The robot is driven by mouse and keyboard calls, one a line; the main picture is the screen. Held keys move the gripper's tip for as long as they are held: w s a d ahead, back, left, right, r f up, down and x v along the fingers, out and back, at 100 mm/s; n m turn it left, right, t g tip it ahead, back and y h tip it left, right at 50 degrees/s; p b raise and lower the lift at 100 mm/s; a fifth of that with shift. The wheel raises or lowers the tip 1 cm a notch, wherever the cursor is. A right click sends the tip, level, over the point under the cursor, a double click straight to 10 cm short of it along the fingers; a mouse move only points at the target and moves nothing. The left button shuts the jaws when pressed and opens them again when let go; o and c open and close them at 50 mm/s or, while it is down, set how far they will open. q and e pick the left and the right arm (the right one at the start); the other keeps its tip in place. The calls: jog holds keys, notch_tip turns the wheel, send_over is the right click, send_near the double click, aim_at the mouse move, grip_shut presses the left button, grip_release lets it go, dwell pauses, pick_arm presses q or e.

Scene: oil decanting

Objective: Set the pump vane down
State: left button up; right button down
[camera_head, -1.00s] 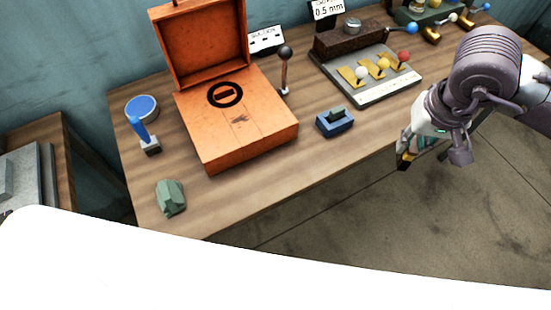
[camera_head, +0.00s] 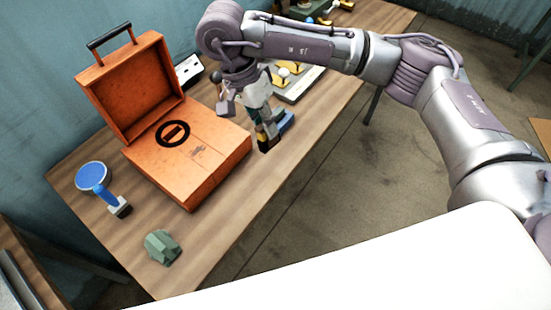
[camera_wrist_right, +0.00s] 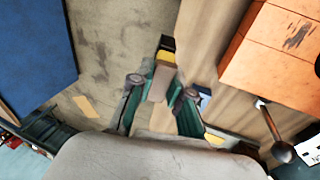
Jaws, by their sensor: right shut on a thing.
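The pump vane, a small block with a grey-brown body (camera_wrist_right: 160,82) and a yellow and black end, sits between the teal fingers of my right gripper (camera_wrist_right: 161,105) in the right wrist view. In the head view my right gripper (camera_head: 264,126) points down beside the orange case, shut on the vane, whose dark end (camera_head: 267,144) shows below the fingers. I cannot tell whether the vane touches the table. A blue block (camera_head: 286,122) stands just right of the gripper, partly hidden by it. My left gripper is not in view.
The open orange case (camera_head: 190,165) stands left of my gripper on the wooden table (camera_head: 215,240). A plate with knobbed levers (camera_head: 300,85) is partly hidden behind my arm.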

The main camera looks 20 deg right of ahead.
jog(key=w+a+m+g, duration=0.1)
jog(key=m, duration=0.2)
pick_arm(q)
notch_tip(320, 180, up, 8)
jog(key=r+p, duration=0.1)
jog(key=p, duration=0.7)
pick_arm(e)
jog(key=m+t+y, duration=0.9)
jog(key=m+y, duration=0.2)
jog(key=m, duration=1.8)
send_over(279, 165)
notch_tip(279, 165, down, 10)
notch_tip(279, 165, down, 8)
jog(key=b, duration=0.8)
jog(key=shift+d+f, duration=0.1)
jog(key=shift+f, duration=0.15)
jog(key=shift+f+b, duration=0.3)
jog(key=shift+b, duration=0.1)
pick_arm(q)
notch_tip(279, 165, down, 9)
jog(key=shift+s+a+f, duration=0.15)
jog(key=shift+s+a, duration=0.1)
